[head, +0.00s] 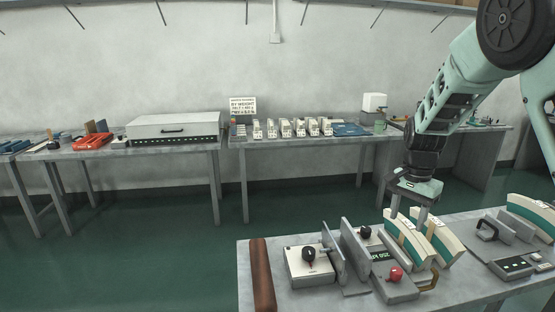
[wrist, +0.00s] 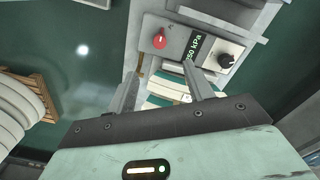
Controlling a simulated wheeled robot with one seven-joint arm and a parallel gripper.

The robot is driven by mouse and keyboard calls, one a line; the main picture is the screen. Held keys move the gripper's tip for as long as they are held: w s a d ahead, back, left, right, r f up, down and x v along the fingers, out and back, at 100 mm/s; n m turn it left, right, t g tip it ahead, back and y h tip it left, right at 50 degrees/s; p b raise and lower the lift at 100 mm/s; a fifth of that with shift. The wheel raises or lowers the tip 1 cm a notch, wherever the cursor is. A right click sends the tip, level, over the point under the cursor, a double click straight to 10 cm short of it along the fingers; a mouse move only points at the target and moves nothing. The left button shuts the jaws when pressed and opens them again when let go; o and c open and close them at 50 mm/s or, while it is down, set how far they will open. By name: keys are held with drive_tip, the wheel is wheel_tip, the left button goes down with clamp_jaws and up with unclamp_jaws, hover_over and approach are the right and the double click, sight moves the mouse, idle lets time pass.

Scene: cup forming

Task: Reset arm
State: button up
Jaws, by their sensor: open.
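My gripper (head: 408,214) hangs down over the front bench in the head view, at the curved cream-and-green pieces (head: 409,243). Its two fingers are apart in the wrist view (wrist: 160,74), and nothing is clamped between them. Part of the cream-and-green pieces (wrist: 170,92) shows beyond and between the fingers there. Whether the fingers touch these pieces I cannot tell. A grey forming device with a red knob (head: 395,274) and a pressure display (head: 380,255) stands just left of the pieces. The same display (wrist: 195,47) reads about 250 kPa in the wrist view.
A black-knobbed unit with upright plates (head: 309,262) and a brown roll (head: 262,274) lie at the front bench's left. A second device (head: 511,264) stands at its right. Back benches carry a grey lidded box (head: 173,128) and a row of white items (head: 292,128). Green floor lies between.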

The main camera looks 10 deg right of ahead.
drive_tip(key=s+a+r+n+y, duration=0.1)
drive_tip(key=s+a+r+n, duration=0.1)
drive_tip(key=s+a+n, duration=0.5)
drive_tip(key=s+a+r+n, duration=0.2)
drive_tip(key=s+a, duration=0.2)
drive_tip(key=a, duration=0.7)
drive_tip(key=s+a+n, duration=0.3)
drive_tip(key=s+n, duration=0.2)
drive_tip(key=s, duration=0.5)
drive_tip(key=s+a+n, duration=0.4)
drive_tip(key=s+n, duration=0.1)
drive_tip(key=s, duration=0.5)
drive_tip(key=shift+n, duration=0.4)
drive_tip(key=shift+w, duration=0.1)
